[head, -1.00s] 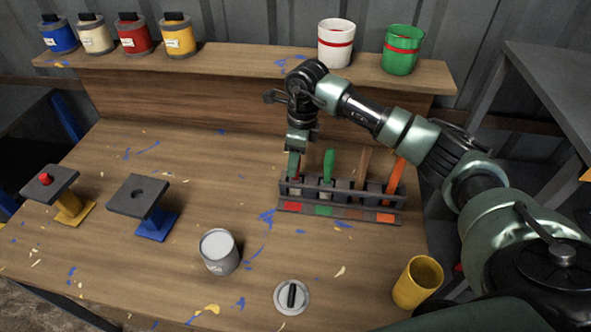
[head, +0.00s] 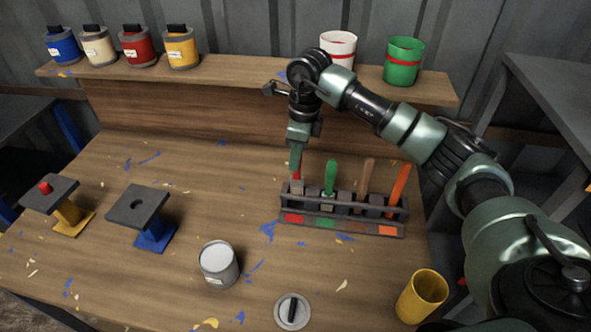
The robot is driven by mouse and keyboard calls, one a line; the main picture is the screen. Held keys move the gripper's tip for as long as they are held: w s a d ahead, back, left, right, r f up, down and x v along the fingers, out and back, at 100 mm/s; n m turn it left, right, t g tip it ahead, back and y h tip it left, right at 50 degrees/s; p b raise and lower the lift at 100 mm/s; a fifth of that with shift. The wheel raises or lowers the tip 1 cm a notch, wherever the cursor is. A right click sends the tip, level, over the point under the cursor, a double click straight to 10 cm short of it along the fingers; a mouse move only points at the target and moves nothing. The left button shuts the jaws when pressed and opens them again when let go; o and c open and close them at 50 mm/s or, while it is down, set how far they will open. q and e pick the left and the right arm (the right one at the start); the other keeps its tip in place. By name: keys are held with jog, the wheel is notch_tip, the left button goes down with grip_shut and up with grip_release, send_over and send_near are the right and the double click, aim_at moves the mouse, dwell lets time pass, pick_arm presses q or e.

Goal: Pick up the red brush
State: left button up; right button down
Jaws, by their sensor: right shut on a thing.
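The red brush (head: 297,176) is at the left end of the dark brush rack (head: 340,225), above the red label. Only a short red part of it shows below my right gripper (head: 296,162). My right gripper points down over that end of the rack and is shut on the red brush. The brush looks upright; its lower end is hidden by the rack, so I cannot tell whether it is clear of its slot. My left gripper is not in view.
A green brush (head: 331,175), a brown brush (head: 366,178) and an orange brush (head: 399,185) stand in the rack. A grey can (head: 219,265), a lid (head: 292,311) and a yellow cup (head: 421,297) stand in front. The shelf (head: 250,83) runs behind.

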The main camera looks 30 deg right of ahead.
notch_tip(320, 180, up, 14)
jog(key=shift+r+b, duration=0.1)
jog(key=shift+b, duration=0.75)
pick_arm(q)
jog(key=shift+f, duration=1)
pick_arm(e)
jog(key=shift+r, duration=0.65)
